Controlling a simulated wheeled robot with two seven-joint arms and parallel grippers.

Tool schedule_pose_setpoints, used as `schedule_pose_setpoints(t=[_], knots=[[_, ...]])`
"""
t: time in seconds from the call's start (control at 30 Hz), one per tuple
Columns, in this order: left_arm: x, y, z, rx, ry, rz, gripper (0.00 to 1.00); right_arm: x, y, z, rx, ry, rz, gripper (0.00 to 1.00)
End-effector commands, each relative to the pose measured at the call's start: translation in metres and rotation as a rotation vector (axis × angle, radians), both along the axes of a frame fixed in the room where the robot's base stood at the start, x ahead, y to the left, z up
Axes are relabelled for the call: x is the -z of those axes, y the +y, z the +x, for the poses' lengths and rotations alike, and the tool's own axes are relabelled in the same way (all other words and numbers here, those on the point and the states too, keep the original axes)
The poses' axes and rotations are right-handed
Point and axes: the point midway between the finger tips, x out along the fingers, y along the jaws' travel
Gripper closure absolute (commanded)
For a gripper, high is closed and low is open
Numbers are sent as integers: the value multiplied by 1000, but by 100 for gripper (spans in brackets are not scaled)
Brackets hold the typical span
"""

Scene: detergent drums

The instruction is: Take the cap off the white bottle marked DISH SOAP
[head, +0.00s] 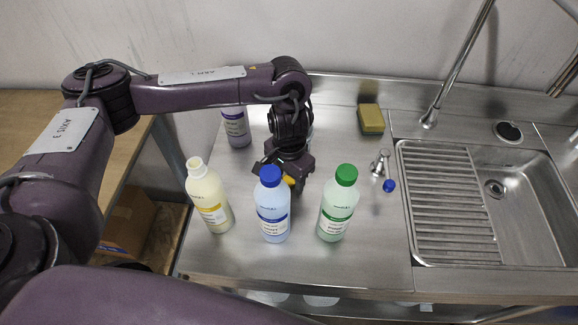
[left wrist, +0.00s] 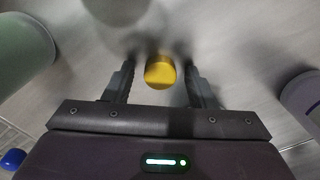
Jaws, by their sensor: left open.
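A creamy-white bottle (head: 208,198) with a yellow label stands upright at the left front of the counter, its neck bare. Its label writing is too small to read. A yellow cap (head: 289,181) is under my left gripper (head: 283,176), apart from that bottle and to its right. In the left wrist view the yellow cap (left wrist: 160,72) sits between the two fingers of my left gripper (left wrist: 160,80), with a gap on each side. The fingers are open. I cannot tell whether the cap touches the counter. My right gripper is not in view.
A blue-capped bottle (head: 272,206) and a green-capped bottle (head: 338,204) stand close in front of the gripper. A purple-labelled bottle (head: 237,128) stands behind.

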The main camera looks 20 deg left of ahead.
Motion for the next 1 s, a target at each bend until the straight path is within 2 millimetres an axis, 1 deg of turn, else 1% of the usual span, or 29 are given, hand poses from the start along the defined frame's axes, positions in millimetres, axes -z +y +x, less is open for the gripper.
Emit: schedule_pose_setpoints(t=[0.17,0.27,0.4,0.5,0.6,0.7,0.87,0.93,1.0], knots=[[-31,0,2,2,-7,0,49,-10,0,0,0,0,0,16],[-53,0,2,2,-8,1,49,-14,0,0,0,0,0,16],[-82,0,2,1,-8,1,49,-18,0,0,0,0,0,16],[-98,0,2,1,-6,1,49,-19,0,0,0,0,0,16],[-109,0,1,1,-4,0,49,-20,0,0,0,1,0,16],[-116,0,1,0,-2,0,49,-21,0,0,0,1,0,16],[-120,0,0,0,-1,1,49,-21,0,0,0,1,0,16],[-124,0,1,0,-1,0,49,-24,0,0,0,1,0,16],[-134,0,1,0,-2,-1,49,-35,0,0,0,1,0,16]])
